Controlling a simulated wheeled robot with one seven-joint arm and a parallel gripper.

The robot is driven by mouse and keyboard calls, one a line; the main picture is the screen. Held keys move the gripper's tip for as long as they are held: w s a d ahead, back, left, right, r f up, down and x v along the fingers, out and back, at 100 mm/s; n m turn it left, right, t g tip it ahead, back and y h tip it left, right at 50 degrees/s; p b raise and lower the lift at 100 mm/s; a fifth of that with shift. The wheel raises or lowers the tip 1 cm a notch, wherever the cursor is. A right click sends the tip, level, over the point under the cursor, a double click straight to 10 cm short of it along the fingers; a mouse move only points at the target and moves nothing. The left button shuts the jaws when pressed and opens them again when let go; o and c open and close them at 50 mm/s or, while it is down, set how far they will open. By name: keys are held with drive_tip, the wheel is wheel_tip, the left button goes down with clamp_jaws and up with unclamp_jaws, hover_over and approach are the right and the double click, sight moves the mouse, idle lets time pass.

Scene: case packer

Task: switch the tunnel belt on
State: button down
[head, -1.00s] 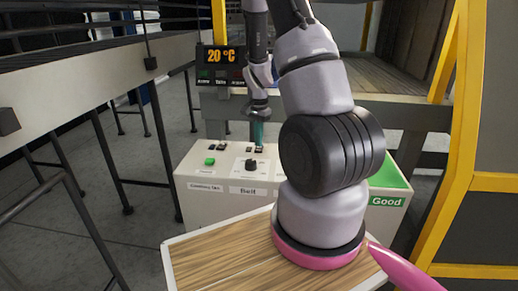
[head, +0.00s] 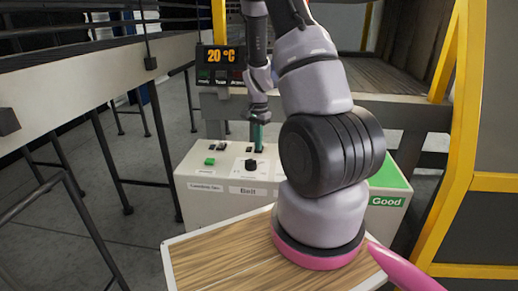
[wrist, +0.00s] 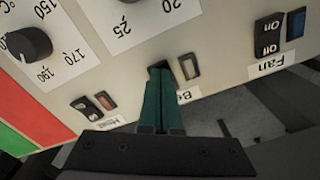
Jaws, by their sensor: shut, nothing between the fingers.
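My gripper (wrist: 160,82) is shut and empty, its two green fingers pressed together. In the wrist view the fingertips are at a black rocker switch (wrist: 154,71) whose partly covered label starts with "Be". They overlap most of the switch, so its position and any contact cannot be told. A small unlit-looking lamp (wrist: 190,66) sits beside it. In the head view my gripper (head: 259,142) points down at the rear of the white control box (head: 215,205).
In the wrist view the Fan switch (wrist: 268,34) and the Heat switch (wrist: 88,108) flank the fingers. In the head view a green button (head: 210,161) and a black knob (head: 252,164) sit on the box. A yellow frame (head: 455,130) stands to the right.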

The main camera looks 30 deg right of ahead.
drive_tip(key=shift+f, duration=0.25)
drive_tip(key=shift+r, duration=3.5)
drive_tip(key=s+a+r+n+t+y, duration=0.1)
drive_tip(key=s+a+r+n+t, duration=0.2)
drive_tip(key=r, duration=0.6)
drive_tip(key=s+a+r+n, duration=0.1)
drive_tip(key=s+a+r, duration=0.3)
drive_tip(key=r, duration=0.6)
drive_tip(key=s+a+r+n+t+y, duration=0.1)
drive_tip(key=s+a+r+n+t, duration=0.3)
drive_tip(key=s+r, duration=0.6)
drive_tip(key=s+a, duration=0.2)
drive_tip(key=shift+s+a+r+n, duration=0.2)
drive_tip(key=shift+s+r+n, duration=0.1)
drive_tip(key=shift+s, duration=0.05)
